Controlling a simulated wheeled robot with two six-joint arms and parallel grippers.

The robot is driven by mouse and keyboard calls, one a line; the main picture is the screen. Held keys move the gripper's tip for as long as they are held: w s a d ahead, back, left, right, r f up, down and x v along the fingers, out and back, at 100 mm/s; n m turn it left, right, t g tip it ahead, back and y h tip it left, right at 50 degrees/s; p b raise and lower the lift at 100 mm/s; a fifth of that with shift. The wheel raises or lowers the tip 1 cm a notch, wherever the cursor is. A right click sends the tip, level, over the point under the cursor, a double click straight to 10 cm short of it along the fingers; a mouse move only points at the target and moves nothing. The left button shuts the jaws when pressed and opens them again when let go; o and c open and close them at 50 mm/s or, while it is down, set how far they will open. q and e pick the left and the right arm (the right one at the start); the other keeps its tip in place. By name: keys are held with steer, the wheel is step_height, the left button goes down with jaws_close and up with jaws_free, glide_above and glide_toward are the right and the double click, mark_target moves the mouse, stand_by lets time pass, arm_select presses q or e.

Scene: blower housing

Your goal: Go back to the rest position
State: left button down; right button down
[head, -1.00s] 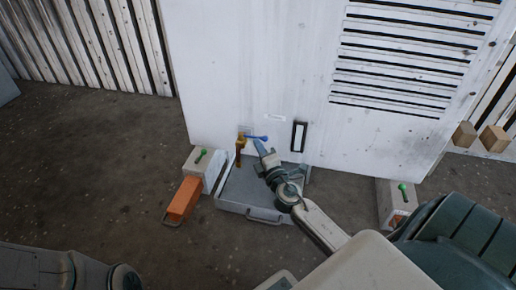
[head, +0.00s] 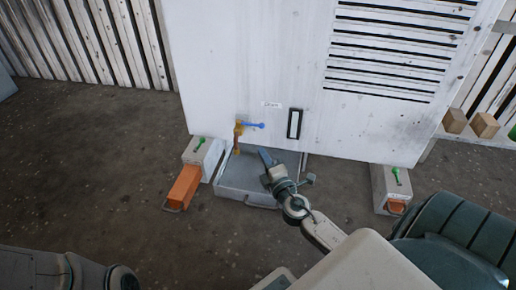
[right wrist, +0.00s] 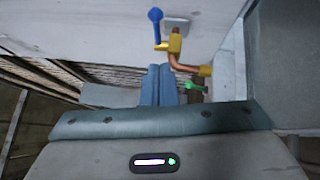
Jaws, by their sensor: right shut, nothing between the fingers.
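My right gripper (head: 266,158) is shut and empty, above the grey tray (head: 247,199) at the foot of the white housing. In the right wrist view its blue fingers (right wrist: 159,86) lie together. A brass valve (head: 239,132) with a blue lever (head: 254,125) is on the housing's lower front. The gripper is below and right of the valve, apart from it. In the right wrist view the blue lever (right wrist: 156,28) and the copper-coloured spout (right wrist: 188,66) are beyond the fingers. Part of my left arm shows at the lower left in the head view, but its gripper is out of frame.
The white housing (head: 290,70) has a slotted vent and a dark-framed window (head: 294,124). Orange beams (head: 184,187) with green-handled blocks (head: 206,152) flank its base. Wooden blocks (head: 485,125) sit on a ledge at right. The floor at left (head: 90,160) is clear.

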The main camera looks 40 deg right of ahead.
steer(key=shift+d+v, duration=0.1)
steer(key=shift+v, duration=0.95)
steer(key=shift+d+v, duration=0.15)
steer(key=shift+v, duration=0.85)
